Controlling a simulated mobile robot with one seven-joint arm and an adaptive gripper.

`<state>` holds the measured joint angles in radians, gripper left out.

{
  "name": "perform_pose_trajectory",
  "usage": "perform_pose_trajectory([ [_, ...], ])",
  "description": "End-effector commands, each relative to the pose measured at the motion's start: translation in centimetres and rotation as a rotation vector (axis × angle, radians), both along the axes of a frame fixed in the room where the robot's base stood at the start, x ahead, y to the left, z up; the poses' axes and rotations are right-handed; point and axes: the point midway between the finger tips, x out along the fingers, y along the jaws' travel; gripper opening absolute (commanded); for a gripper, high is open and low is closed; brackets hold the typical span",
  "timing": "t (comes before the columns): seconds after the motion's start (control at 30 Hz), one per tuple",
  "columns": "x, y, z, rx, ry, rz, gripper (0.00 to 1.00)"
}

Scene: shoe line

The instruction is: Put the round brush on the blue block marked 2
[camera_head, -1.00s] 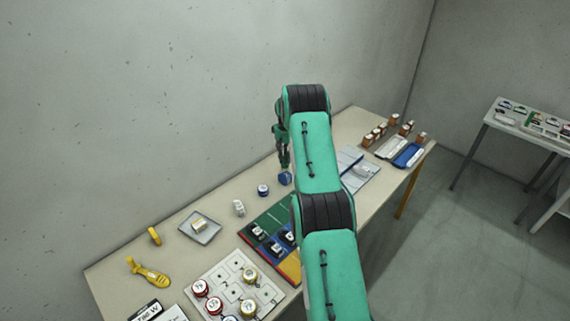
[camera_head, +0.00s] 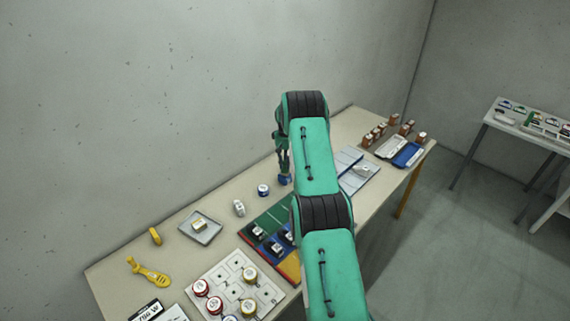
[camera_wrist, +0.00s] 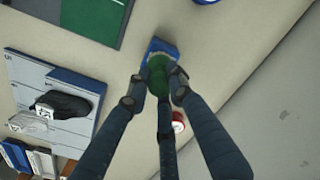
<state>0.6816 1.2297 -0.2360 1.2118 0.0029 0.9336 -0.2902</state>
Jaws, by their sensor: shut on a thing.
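My gripper (camera_wrist: 159,80) is shut on the round brush (camera_wrist: 158,64), which has a green rounded body with a pale fringe at its far edge. The blue block (camera_wrist: 165,45) lies right behind and under the brush in the wrist view; the brush covers part of it. I cannot tell whether brush and block touch. No number on the block can be read. In the head view my gripper (camera_head: 284,167) points down over the block (camera_head: 285,181) at the back of the table; the brush cannot be made out there.
A red and white round thing (camera_wrist: 179,122) is close by, partly behind a finger. A grey-blue panel (camera_wrist: 75,128) carries a black shoe (camera_wrist: 62,104). A coloured board (camera_head: 272,219) lies nearer. Bare table lies around the block.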

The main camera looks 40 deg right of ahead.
Motion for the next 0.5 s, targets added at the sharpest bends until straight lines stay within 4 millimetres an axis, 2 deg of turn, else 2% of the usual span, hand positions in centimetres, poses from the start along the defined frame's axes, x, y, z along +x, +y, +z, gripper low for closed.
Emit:
perform_pose_trajectory([
  [0.3, 0.0, 0.01, -0.35, 0.0, 0.0, 0.0, 0.0],
  [0.33, -0.01, 0.02, -0.38, 0.0, 0.001, 0.0, 0.23],
  [0.4, -0.02, 0.01, -0.31, 0.0, 0.0, 0.0, 0.37],
  [0.5, -0.01, 0.0, -0.29, 0.0, 0.0, 0.0, 0.4],
])
